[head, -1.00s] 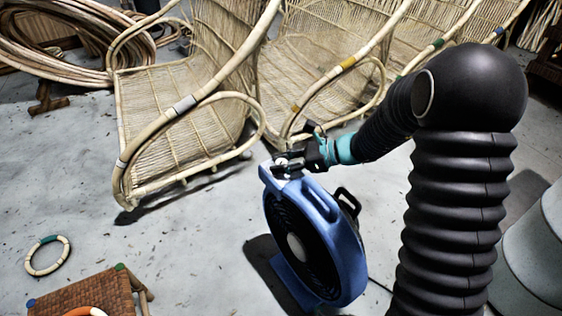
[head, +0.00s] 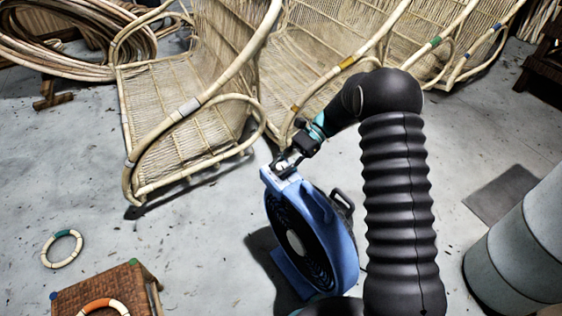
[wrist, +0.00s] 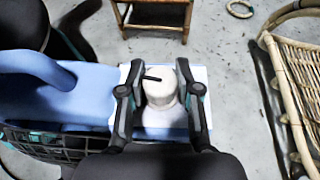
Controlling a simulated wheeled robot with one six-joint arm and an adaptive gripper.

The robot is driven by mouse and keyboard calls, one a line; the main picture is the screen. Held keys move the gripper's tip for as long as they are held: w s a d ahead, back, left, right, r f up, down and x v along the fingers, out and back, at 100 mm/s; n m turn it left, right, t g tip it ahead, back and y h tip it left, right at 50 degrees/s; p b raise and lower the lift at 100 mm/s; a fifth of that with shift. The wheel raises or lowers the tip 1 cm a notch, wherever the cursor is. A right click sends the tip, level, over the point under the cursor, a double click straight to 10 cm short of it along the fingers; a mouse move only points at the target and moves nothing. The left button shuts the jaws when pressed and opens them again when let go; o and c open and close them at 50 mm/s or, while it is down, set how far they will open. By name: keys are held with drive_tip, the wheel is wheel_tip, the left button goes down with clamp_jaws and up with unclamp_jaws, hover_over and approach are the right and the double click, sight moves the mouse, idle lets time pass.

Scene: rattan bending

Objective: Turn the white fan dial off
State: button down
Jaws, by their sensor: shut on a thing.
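The blue fan (head: 330,240) stands on the floor, its round black grille facing left and its handle behind. The white dial (wrist: 160,88) sits on top of the fan's blue housing (wrist: 90,92), on a white plate, with a dark pointer mark toward the left in the wrist view. My gripper (wrist: 161,92) is over the top of the fan with one finger on each side of the dial, shut on it. In the head view my gripper (head: 284,166) hides most of the dial.
Rattan chairs (head: 190,100) stand behind the fan. A woven stool (head: 105,290) with an orange-and-white ring (head: 104,304) on it is at front left, and another ring (head: 62,248) lies on the floor. A grey drum (head: 525,250) stands at right. The floor left of the fan is clear.

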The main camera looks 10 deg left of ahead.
drive_tip(key=shift+n+g+h+p, duration=0.45)
drive_tip(key=shift+n+g+h, duration=0.25)
drive_tip(key=shift+n+h, duration=0.4)
drive_tip(key=c, duration=0.8)
unclamp_jaws()
drive_tip(key=v, duration=0.7)
drive_tip(key=shift+w, duration=0.2)
